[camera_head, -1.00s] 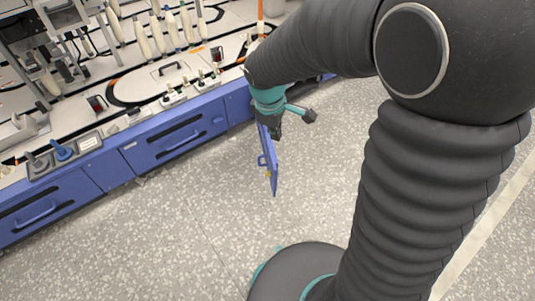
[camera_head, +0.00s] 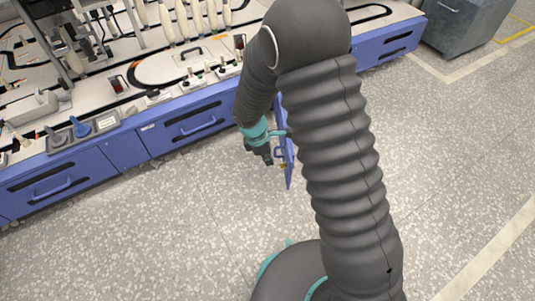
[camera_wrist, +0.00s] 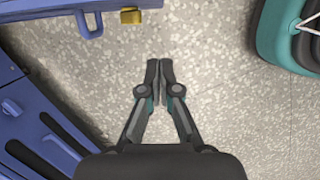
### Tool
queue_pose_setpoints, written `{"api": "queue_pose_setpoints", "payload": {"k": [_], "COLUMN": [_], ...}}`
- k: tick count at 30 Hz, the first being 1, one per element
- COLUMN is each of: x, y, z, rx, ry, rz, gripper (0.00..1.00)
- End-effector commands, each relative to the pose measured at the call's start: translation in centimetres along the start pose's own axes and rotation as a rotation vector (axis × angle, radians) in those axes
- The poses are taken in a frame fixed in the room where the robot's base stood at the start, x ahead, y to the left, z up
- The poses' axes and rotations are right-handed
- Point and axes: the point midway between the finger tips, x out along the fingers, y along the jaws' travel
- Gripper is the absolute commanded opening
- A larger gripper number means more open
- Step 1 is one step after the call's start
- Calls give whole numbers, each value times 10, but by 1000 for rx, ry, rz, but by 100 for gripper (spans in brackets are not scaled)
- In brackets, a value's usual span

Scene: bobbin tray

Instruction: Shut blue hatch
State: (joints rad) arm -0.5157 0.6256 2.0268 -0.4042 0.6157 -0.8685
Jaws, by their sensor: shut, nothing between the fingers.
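The blue hatch (camera_head: 288,160) stands open, its panel jutting out from the blue cabinet front over the floor. My arm hides part of it and its hinge side. In the wrist view the hatch (camera_wrist: 50,9) crosses the top left, with a blue handle (camera_wrist: 88,26) and a yellow latch piece (camera_wrist: 131,16) at its end. My gripper (camera_head: 267,160) is just left of the hatch in the head view, on the handle side. In the wrist view my gripper (camera_wrist: 160,64) has its fingertips together over bare floor, empty, apart from the handle and latch.
Blue drawers with handles (camera_head: 198,127) line the machine front. That front (camera_wrist: 30,115) runs along the left of the wrist view. Bobbins and machine parts (camera_head: 190,20) stand on the white top. A grey bin (camera_head: 465,25) is at the top right. The speckled floor (camera_head: 180,220) is clear.

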Motion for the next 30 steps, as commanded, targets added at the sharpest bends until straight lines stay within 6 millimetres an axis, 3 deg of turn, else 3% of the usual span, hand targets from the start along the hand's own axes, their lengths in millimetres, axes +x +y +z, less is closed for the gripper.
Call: {"api": "queue_pose_setpoints", "payload": {"k": [8,16,30], "x": [53,56,57], "y": [-1,0,0], "z": [1,34,39], "rx": [1,3,0], "ry": [-1,0,0], "rz": [-3,-1,1], "gripper": [0,0,0]}}
